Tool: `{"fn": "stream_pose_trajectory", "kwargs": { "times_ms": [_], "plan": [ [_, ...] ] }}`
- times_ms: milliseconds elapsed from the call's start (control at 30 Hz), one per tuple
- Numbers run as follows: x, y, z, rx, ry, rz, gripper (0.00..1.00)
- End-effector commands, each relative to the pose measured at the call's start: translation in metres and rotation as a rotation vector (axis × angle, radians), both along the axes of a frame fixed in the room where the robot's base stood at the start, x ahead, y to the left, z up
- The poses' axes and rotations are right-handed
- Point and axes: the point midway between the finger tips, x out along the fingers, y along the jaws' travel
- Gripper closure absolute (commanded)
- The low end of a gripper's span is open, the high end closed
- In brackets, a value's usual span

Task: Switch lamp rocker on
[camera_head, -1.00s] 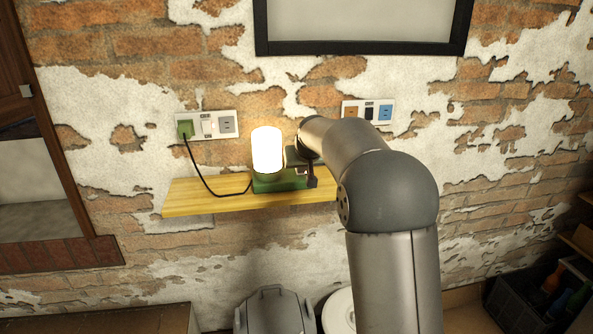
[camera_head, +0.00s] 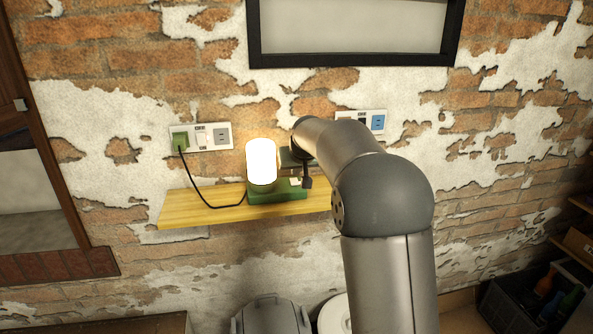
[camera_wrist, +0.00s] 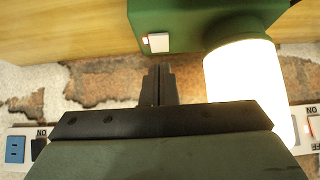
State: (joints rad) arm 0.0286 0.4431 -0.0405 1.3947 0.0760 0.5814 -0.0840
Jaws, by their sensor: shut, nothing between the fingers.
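The lamp has a glowing white cylindrical shade (camera_head: 261,161) on a green base (camera_head: 262,196) on a yellow wooden shelf. The shade is lit. In the wrist view the green base (camera_wrist: 185,12) carries a white rocker (camera_wrist: 158,42) with a small reddish lit spot at its left edge. My gripper (camera_wrist: 157,70) is shut and empty. Its fingertips are just short of the rocker in that picture, apart from it. In the head view my gripper (camera_head: 307,183) is at the right end of the base, partly hidden by my arm.
The yellow shelf (camera_head: 200,210) is fixed to the brick wall. A left wall plate (camera_head: 222,137) holds a green plug (camera_head: 180,141), whose black cable runs to the lamp. A right wall plate (camera_head: 377,121) is partly behind my arm. A framed panel hangs above.

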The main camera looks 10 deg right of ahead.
Motion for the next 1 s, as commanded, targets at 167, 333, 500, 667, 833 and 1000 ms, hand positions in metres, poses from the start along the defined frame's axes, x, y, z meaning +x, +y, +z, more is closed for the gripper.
{"fn": "stream_pose_trajectory", "kwargs": {
  "times_ms": [167, 333, 500, 667, 833, 1000],
  "plan": [
    [-0.014, 0.000, 0.037, 0.000, -0.004, 0.000, 1.00],
    [-0.046, 0.001, 0.059, -0.001, -0.003, 0.001, 1.00],
    [-0.068, 0.002, 0.077, 0.000, -0.003, 0.000, 1.00],
    [-0.079, 0.002, 0.085, 0.000, -0.001, 0.000, 1.00],
    [-0.081, 0.002, 0.087, 0.000, 0.000, 0.000, 1.00],
    [-0.081, 0.002, 0.087, 0.000, 0.000, 0.000, 1.00]
  ]
}}
